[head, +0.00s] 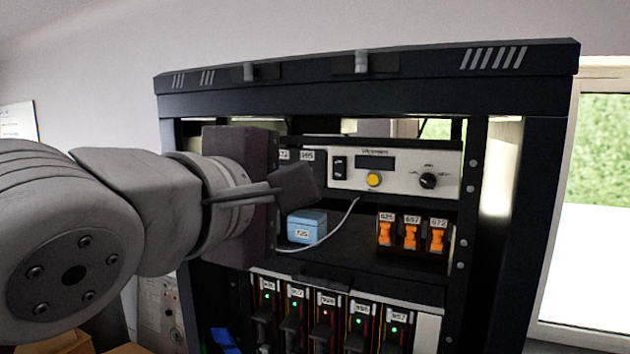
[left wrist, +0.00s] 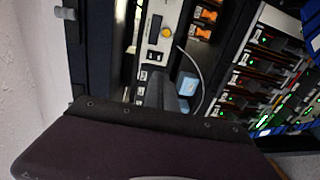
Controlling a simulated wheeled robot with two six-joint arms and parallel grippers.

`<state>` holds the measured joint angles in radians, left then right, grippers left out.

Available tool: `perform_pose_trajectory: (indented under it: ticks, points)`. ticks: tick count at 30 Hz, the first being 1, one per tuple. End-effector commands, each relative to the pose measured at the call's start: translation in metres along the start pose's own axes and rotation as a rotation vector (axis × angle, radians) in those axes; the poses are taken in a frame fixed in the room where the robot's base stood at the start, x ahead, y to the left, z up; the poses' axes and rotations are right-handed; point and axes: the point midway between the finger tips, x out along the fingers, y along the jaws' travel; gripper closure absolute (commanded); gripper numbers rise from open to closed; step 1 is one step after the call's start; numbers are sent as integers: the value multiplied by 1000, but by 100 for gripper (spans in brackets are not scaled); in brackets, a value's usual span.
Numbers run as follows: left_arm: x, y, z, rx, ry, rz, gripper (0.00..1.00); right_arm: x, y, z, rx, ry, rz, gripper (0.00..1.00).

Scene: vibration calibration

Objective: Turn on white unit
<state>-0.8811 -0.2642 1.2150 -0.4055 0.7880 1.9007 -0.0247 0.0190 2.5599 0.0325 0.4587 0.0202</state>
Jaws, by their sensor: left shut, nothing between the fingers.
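The white unit (head: 400,178) is mounted in the upper part of the dark rack. Its front has a black rocker switch (head: 339,168) at the left, a dark display, a yellow button (head: 374,180) and a black knob (head: 428,181). The display looks dark. My left gripper (head: 312,182) is shut and empty, just left of the unit's left end near the rocker switch; I cannot tell whether it touches. In the left wrist view, the unit (left wrist: 150,34) and rocker switch (left wrist: 154,57) show beyond the grey fingers (left wrist: 155,94). My right gripper is not in view.
A blue box (head: 306,228) with a pale cable sits on the shelf below my left gripper. Orange switches (head: 411,236) stand at the shelf's right. Below are several modules (head: 325,312) with green or red lights. The rack frame (head: 500,200) bounds the right side.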

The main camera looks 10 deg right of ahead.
Motion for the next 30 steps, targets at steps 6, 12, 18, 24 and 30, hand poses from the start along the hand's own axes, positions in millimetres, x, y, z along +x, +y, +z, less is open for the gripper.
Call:
perform_pose_trajectory:
  ticks: [6,12,18,24,30]
  points:
    - [28,2,-1,1,4,-6,100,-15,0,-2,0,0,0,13]
    - [72,4,-1,1,3,-7,100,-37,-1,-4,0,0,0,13]
    - [112,5,-1,2,2,-6,100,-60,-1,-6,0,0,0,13]
    - [135,2,-1,1,2,-3,100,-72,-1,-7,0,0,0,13]
    - [140,-1,-1,0,1,-1,100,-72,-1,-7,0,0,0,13]
